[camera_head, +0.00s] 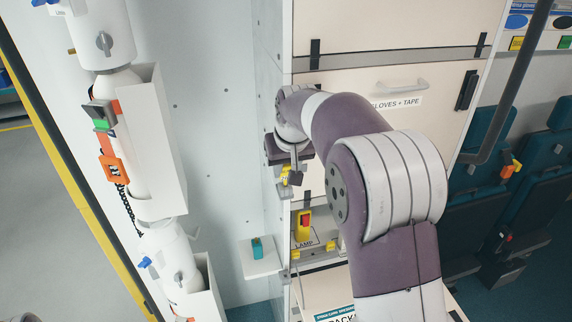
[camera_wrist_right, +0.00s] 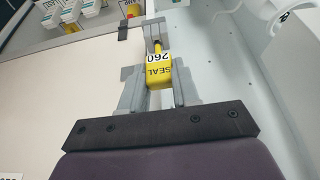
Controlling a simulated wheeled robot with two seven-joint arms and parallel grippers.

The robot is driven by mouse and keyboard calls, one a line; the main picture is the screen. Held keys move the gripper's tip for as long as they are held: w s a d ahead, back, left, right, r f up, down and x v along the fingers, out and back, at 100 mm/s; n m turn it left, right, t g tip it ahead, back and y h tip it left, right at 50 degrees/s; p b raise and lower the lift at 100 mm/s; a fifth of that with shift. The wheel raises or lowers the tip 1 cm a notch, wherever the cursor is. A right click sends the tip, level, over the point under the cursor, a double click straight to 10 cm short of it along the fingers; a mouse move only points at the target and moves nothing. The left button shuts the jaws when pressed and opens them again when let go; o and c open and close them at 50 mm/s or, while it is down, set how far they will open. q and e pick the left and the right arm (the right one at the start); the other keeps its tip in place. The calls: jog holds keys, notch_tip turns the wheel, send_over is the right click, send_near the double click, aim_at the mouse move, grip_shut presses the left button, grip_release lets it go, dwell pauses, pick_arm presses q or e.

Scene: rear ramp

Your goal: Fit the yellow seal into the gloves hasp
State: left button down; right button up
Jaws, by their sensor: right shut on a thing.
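In the right wrist view the yellow seal (camera_wrist_right: 158,70), printed "SEAL 260", sits between the two grey fingers of my right gripper (camera_wrist_right: 158,80), which is shut on it. The seal's thin far end reaches a grey hasp (camera_wrist_right: 154,30) at the panel edge. I cannot tell whether it is through the hasp or only in front of it. In the head view my right gripper (camera_head: 289,175) is at the left edge of the cabinet, below the "GLOVES + TAPE" label (camera_head: 397,103). My left gripper is not in view.
A yellow lamp with a red button (camera_head: 305,222) is in an open bay below my right gripper. A small shelf (camera_head: 260,262) with a teal item juts out left of it. White cylinders (camera_head: 112,110) line the left wall. Teal seats (camera_head: 540,160) are at right.

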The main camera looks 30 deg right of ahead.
jog(key=shift+f+b, duration=0.75)
jog(key=shift+f, duration=0.4)
jog(key=o, duration=1.1)
jog(key=shift+c, duration=0.2)
jog(key=v, duration=0.3)
jog(key=shift+r+b, duration=0.35)
jog(key=shift+b, duration=0.05)
jog(key=d+p+v, duration=0.1)
jog(key=p+v, duration=0.4)
jog(key=v, duration=0.4)
jog(key=shift+a+p, duration=0.3)
jog(key=shift+a, duration=0.2)
